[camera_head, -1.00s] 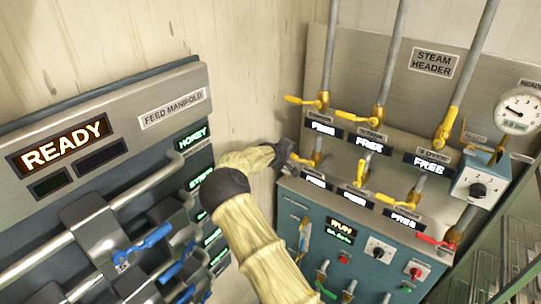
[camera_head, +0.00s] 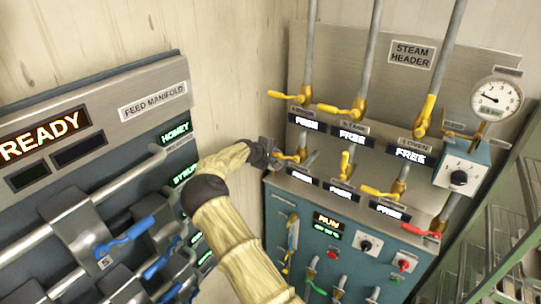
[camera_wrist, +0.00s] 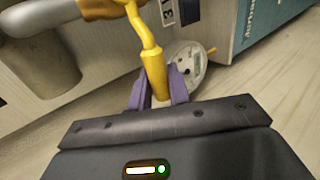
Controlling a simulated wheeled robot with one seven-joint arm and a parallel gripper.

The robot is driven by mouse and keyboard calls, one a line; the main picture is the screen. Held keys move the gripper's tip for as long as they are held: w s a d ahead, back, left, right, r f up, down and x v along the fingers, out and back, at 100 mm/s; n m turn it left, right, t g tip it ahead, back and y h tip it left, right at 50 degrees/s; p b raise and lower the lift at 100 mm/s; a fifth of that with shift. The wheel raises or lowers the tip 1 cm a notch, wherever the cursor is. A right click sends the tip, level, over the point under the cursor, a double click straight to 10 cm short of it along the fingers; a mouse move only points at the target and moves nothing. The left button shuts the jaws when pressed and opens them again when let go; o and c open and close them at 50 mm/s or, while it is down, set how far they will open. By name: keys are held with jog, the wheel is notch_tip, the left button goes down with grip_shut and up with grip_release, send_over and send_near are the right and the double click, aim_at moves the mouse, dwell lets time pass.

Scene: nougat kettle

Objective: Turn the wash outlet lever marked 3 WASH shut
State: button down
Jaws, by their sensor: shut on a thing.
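My gripper (camera_head: 274,155) is at the left end of the lower row of yellow levers on the steam header panel. It is shut on a yellow lever (camera_head: 290,157) there, whose handle points left toward it. In the wrist view the purple fingers of my gripper (camera_wrist: 159,96) sit on both sides of the yellow lever grip (camera_wrist: 152,62). The lever's stem bends up toward a valve on a grey pipe. The small plates above and below the levers are too blurred to read, so I cannot tell which is marked 3 WASH.
Other yellow levers (camera_head: 343,110) stand above and to the right, with a red lever (camera_head: 421,231) at the far right. A teal control box (camera_head: 323,238) is below. The feed manifold (camera_head: 160,105) with blue levers is at left; shelving (camera_head: 500,215) is at right.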

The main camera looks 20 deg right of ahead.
jog(key=c, duration=1.4)
grip_release()
jog(key=shift+f, duration=0.1)
jog(key=shift+o, duration=0.2)
jog(key=b+v, duration=0.6)
jog(key=v, duration=1.1)
jog(key=shift+a, duration=0.15)
